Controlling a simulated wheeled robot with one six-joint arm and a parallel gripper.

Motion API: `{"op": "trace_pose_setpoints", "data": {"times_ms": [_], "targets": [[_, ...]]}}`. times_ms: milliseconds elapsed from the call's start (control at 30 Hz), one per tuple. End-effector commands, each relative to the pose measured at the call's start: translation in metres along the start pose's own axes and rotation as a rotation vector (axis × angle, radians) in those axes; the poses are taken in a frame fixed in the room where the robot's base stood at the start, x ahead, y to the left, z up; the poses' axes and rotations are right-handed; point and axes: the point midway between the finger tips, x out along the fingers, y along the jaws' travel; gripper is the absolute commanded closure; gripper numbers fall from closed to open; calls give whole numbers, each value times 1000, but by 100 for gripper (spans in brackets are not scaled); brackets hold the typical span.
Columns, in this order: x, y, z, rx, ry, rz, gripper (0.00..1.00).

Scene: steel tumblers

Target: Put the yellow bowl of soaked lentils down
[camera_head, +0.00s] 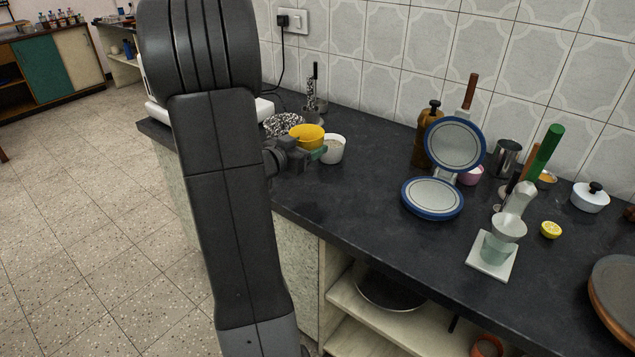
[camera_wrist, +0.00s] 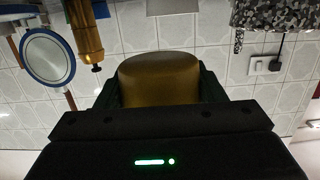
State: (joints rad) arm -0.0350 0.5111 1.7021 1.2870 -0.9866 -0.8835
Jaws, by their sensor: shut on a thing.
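The yellow bowl (camera_head: 307,135) is in my gripper (camera_head: 318,152), over the left part of the dark counter in the head view. The gripper is shut on it. In the wrist view the bowl (camera_wrist: 160,78) sits between the two dark fingers and looks brownish in shadow. What is inside the bowl cannot be seen. I cannot tell whether the bowl touches the counter.
A white container (camera_head: 334,150) stands close to the right of the bowl. A black-and-white patterned thing (camera_head: 283,124) lies behind it to the left. A blue-rimmed press (camera_head: 433,198) stands further right. The dark counter (camera_head: 350,198) is clear in front of the white container.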

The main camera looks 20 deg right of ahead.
Motion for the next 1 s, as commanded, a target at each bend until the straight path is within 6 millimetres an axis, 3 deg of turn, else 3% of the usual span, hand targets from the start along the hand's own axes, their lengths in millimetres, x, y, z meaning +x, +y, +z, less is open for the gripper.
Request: {"op": "trace_pose_setpoints", "data": {"times_ms": [200, 467, 633, 1000], "targets": [[6, 0, 45, -5, -3, 1, 67], [9, 0, 66, -2, -2, 0, 67], [13, 1, 91, -4, -3, -1, 67], [14, 1, 96, -1, -1, -1, 67]]}}
